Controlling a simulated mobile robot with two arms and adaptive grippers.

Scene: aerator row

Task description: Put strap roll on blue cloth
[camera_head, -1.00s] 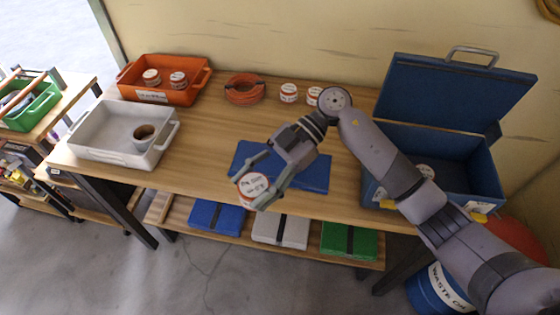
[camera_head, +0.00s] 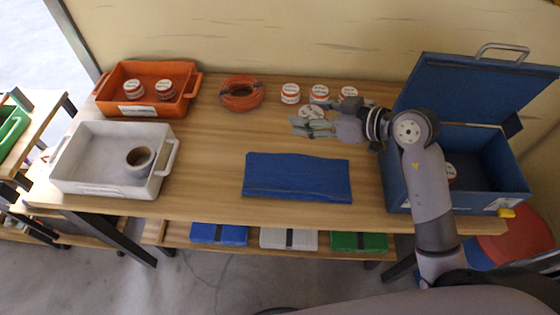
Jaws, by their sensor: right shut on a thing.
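A grey-brown roll with an open centre, which looks like the strap roll (camera_head: 139,161), sits in the right part of the white tray (camera_head: 105,193). The blue cloth (camera_head: 297,178) lies flat and bare on the front middle of the table. My right gripper (camera_head: 309,118) is shut on a white-and-red labelled can (camera_head: 312,111), behind the cloth and near the back row of cans. Its fingers partly hide the can, and I cannot tell whether the can touches the table. My left gripper is not in view.
An orange bin (camera_head: 148,98) with two cans stands back left, beside an orange coil (camera_head: 241,93). Several similar cans (camera_head: 290,93) stand at the back. An open blue toolbox (camera_head: 480,203) is at the right. Table between tray and cloth is clear.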

